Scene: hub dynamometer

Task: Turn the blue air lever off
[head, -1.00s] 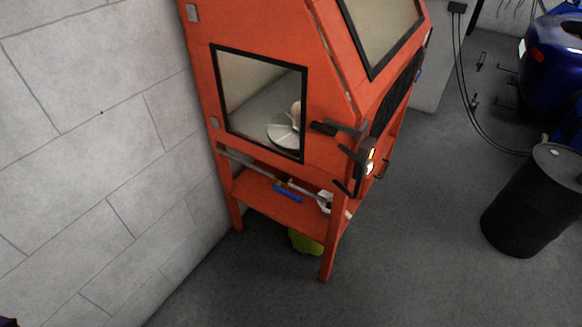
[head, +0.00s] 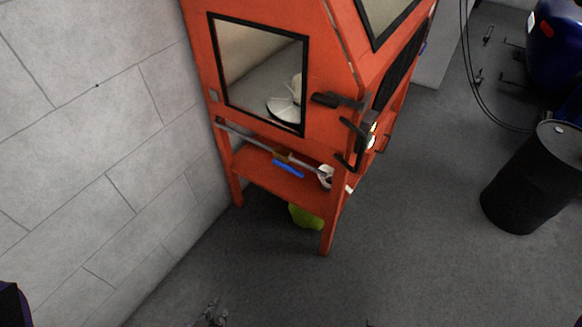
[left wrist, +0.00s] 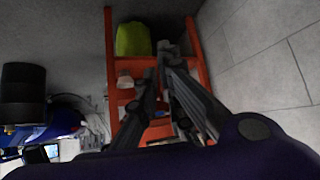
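The blue air lever (head: 287,168) lies along a thin grey pipe (head: 245,137) with a brass-coloured fitting, below the window of the orange cabinet (head: 255,60). My left gripper (head: 211,314) shows only by its fingertips at the bottom edge of the head view, well below and to the left of the lever, apart from it. In the left wrist view its two dark fingers (left wrist: 160,68) stand apart with nothing between them, pointing toward the orange frame. The lever is not clear in that view, with the fingers covering part of the frame. My right gripper is not in view.
A block wall (head: 90,150) stands close on the left. Black door handles (head: 345,105) stick out at the cabinet's corner. A yellow-green object (head: 306,216) lies under the lower shelf. A black drum (head: 530,180) stands at the right. The floor in front is clear.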

